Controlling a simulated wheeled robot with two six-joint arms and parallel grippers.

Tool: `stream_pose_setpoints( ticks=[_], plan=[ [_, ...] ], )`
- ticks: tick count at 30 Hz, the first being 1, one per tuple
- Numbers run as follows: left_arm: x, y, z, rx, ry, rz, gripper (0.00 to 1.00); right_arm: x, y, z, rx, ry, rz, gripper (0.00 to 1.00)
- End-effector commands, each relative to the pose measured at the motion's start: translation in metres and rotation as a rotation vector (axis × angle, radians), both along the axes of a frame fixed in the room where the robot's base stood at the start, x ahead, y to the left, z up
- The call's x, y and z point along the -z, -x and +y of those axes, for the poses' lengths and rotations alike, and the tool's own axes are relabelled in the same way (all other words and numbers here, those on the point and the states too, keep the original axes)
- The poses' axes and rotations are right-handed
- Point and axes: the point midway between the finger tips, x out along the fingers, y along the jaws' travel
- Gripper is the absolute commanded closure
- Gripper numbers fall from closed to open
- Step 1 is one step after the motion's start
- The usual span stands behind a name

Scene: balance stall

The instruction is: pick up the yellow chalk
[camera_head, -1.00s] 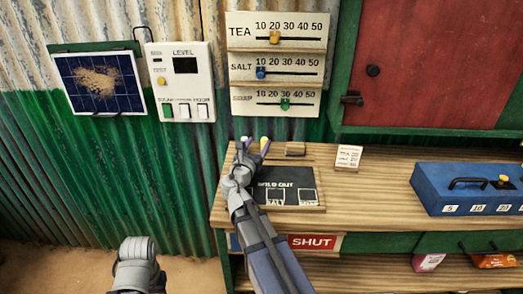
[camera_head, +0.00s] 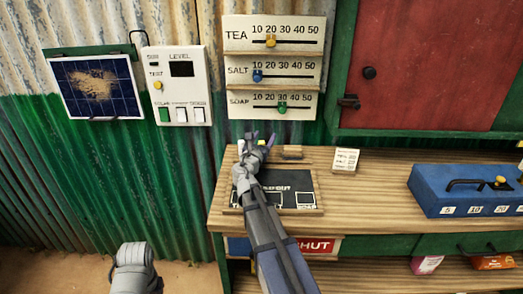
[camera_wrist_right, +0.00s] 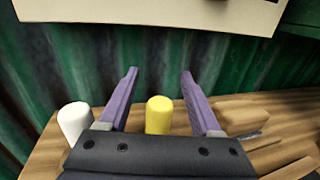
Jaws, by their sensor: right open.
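The yellow chalk (camera_wrist_right: 159,113) stands upright on the wooden counter in the right wrist view. My right gripper (camera_wrist_right: 159,73) is open, with one purple finger on each side of the chalk and a gap on both sides. The gripper's dark body hides the chalk's lower part. In the head view my right gripper (camera_head: 264,138) is over the back left of the counter (camera_head: 385,190) and largely covers the chalk. My left gripper is not in view; only a grey part of my left arm shows at the lower left.
A white chalk (camera_wrist_right: 74,121) stands just left of the gripper. A wooden block (camera_head: 292,152) lies to its right. A blackboard (camera_head: 300,185) lies under my arm. A price card (camera_head: 345,160) and a blue box (camera_head: 465,188) stand farther right. The corrugated wall is close behind.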

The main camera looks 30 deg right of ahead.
Motion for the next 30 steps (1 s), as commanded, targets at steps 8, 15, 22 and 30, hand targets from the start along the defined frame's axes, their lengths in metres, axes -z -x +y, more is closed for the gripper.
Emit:
stream_pose_setpoints(
  ticks=[8, 15, 22, 30],
  plan=[
    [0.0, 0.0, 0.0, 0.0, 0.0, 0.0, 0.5, 0.0, 0.0008, 0.0007, 0.0, 0.0, 0.0, 0.48],
    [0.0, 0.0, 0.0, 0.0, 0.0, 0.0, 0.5, 0.0, 0.0009, 0.0008, 0.0, 0.0, 0.0, 0.75],
    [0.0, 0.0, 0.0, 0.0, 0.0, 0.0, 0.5, 0.0, 0.0008, 0.0008, 0.0, 0.0, 0.0, 1.0],
    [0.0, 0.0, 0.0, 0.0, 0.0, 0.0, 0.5, 0.0, 0.0008, 0.0009, 0.0, 0.0, 0.0, 1.0]
  ],
)
